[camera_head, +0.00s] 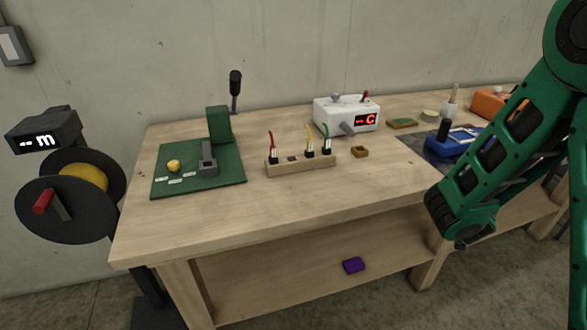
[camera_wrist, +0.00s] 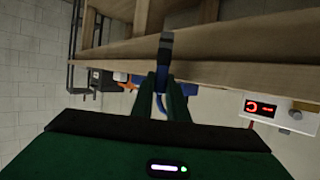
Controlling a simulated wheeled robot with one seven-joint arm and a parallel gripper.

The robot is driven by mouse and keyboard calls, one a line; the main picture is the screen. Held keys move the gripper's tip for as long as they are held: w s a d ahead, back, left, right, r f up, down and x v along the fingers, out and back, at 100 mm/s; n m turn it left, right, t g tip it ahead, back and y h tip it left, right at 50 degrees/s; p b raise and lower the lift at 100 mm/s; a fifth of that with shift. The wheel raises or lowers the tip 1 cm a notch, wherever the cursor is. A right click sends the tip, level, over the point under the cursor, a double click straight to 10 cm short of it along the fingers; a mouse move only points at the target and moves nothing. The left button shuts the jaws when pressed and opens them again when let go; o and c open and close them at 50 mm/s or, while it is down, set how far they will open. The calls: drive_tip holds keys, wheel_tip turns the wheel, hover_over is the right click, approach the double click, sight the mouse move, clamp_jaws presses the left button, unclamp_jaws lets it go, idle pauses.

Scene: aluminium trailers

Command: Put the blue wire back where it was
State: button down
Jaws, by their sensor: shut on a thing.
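In the wrist view, my gripper (camera_wrist: 163,80) is shut on the blue wire (camera_wrist: 160,104). The wire shows between the two green fingers, and its black plug end (camera_wrist: 165,46) sticks out past the fingertips. In the head view, a wooden rack (camera_head: 301,167) on the bench holds a red wire (camera_head: 272,147), a yellow wire (camera_head: 309,138) and a green wire (camera_head: 326,138), all upright. A dark empty slot (camera_head: 292,158) lies between the red and yellow wires. My arm is far right of the rack; the gripper itself is not visible in the head view.
A green mat with a press (camera_head: 208,160) stands left of the rack, and a white box with a red display (camera_head: 346,115) behind it. The bench front is clear. A purple block (camera_head: 353,265) lies on the lower shelf.

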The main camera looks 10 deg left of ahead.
drive_tip(key=shift+a+r, duration=0.15)
drive_tip(key=shift+r, duration=0.1)
